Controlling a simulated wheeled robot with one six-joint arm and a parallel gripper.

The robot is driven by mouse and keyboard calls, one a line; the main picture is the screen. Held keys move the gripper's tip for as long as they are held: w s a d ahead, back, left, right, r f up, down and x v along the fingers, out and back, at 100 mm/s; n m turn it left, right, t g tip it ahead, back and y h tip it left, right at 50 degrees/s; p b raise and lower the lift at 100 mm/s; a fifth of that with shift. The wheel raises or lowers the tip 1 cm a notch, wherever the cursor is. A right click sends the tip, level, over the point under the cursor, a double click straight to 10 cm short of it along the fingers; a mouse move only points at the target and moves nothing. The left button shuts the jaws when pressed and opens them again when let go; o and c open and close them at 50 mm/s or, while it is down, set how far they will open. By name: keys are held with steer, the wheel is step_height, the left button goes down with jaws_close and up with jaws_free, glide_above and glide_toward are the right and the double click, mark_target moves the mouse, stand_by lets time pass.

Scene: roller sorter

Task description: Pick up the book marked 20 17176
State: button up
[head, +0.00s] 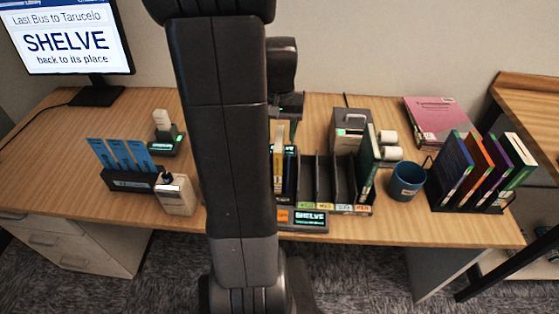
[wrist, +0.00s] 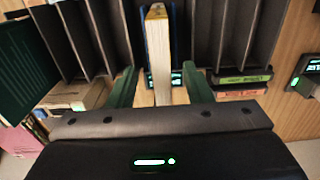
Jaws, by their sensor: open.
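In the wrist view my gripper (wrist: 160,88) is open, with one green finger on each side of a thin upright book (wrist: 158,45). The book shows pale page edges and a yellowish cover. I cannot tell whether the fingers touch it. In the head view a yellow book (head: 278,172) stands beside a dark blue one (head: 290,175) in the black slotted rack (head: 322,180), partly behind my arm. The number 20 17176 is not readable on any book, so I cannot tell which book bears it. My fingertips are hidden in the head view.
A dark green book (head: 369,165) stands at the rack's right end. A blue cup (head: 406,181) and a holder with several books (head: 472,172) stand to its right. A monitor (head: 68,40) reads "Last Bus to Tarucelo, SHELVE back to its place". A pink book (head: 436,118) lies behind.

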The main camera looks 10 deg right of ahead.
mark_target(279, 138)
step_height(279, 138, down, 5)
steer(key=shift+w, duration=0.1)
jaws_close()
stand_by(0.3)
